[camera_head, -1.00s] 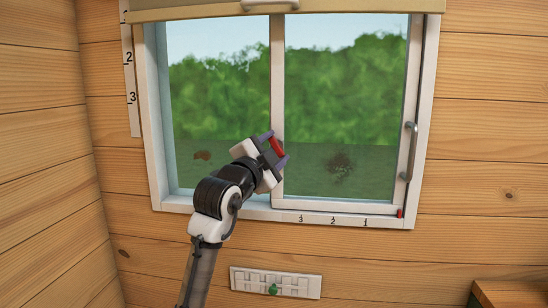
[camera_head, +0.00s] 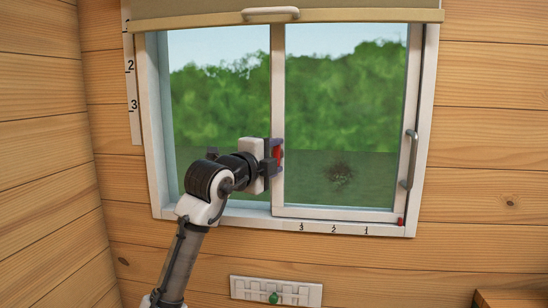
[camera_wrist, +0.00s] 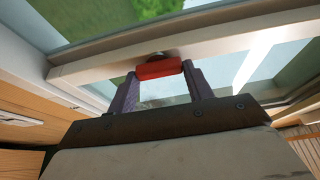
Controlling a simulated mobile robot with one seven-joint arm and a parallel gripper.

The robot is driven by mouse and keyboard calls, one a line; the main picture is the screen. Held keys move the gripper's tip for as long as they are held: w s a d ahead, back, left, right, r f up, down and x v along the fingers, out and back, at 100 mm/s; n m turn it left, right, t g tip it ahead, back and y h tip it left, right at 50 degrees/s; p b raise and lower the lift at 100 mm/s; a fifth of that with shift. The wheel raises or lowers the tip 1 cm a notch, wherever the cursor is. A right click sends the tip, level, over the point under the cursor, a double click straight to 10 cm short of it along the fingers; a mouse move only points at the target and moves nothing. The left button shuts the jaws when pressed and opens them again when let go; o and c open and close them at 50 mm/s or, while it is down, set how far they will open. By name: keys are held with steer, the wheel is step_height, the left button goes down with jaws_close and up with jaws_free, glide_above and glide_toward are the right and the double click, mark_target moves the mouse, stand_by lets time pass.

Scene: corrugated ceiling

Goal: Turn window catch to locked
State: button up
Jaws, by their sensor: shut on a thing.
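The red window catch (camera_head: 280,155) sits on the white upright bar (camera_head: 278,100) between the two panes of the window. In the head view it stands about vertical. My gripper (camera_head: 278,157) is shut on the catch, with one finger above it and one below, coming from the left. In the wrist view the red catch (camera_wrist: 158,69) lies between the tips of the two purple fingers of my gripper (camera_wrist: 162,82). The catch's pivot is mostly hidden behind it.
A rolled blind (camera_head: 350,17) hangs at the window's top. A grey handle (camera_head: 409,160) is on the right frame, above a small red piece (camera_head: 401,222). A slotted plate (camera_head: 300,294) with a green knob (camera_head: 273,298) is on the wall below.

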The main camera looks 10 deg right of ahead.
stand_by(0.3)
steer(key=o, duration=1)
steer(key=b+v, duration=0.3)
steer(key=v, duration=1)
steer(key=shift+s+a+r+b, duration=0.1)
steer(key=shift+s+a+b, duration=0.15)
steer(key=shift+s+b, duration=0.05)
